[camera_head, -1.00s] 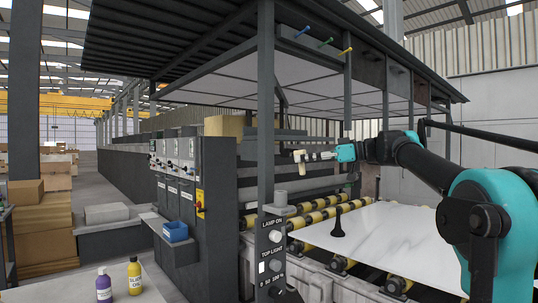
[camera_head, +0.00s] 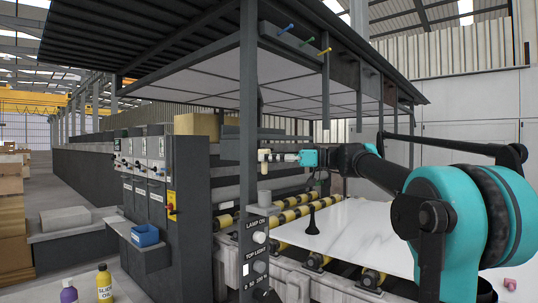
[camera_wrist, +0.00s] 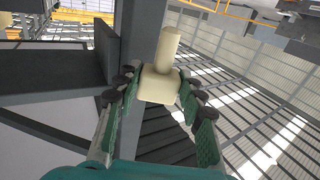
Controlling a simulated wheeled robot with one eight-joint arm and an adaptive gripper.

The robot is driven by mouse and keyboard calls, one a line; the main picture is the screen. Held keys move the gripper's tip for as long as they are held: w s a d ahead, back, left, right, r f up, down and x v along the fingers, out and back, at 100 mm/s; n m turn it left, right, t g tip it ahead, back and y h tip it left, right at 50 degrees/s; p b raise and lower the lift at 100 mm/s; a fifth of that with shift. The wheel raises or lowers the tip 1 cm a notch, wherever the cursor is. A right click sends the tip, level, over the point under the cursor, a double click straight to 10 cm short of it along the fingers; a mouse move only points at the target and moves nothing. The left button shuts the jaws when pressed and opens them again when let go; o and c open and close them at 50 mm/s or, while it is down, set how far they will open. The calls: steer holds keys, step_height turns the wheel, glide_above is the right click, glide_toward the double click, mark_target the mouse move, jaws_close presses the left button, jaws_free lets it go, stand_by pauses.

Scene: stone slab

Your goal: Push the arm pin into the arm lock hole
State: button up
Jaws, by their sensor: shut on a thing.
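My gripper (camera_head: 287,157) is shut on a cream-coloured piece (camera_head: 264,159), a block with a round peg. In the wrist view my gripper's fingers (camera_wrist: 160,98) grip the block (camera_wrist: 160,86) from both sides, and the peg (camera_wrist: 170,48) points away from the palm. In the head view the held piece is just right of the dark front post (camera_head: 249,110); whether it touches the post I cannot tell. Blue (camera_head: 285,28), green (camera_head: 309,39) and yellow (camera_head: 325,52) pins stick out of the beam under the roof, above my gripper. I cannot tell which thing is the arm pin. No lock hole is clearly visible.
A white stone slab (camera_head: 360,235) lies on yellow-banded rollers (camera_head: 292,216) below my arm, with a black upright stand (camera_head: 312,219) on it. A control panel (camera_head: 253,255) is on the post. Cabinets (camera_head: 150,180) and a blue bin (camera_head: 145,235) are at left.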

steer(key=shift+f, duration=2.15)
steer(key=shift+f, duration=2.85)
steer(key=o, duration=1.4)
steer(key=s+d, duration=0.1)
steer(key=d, duration=1.1)
steer(key=shift+s, duration=0.4)
steer(key=shift+f, duration=0.1)
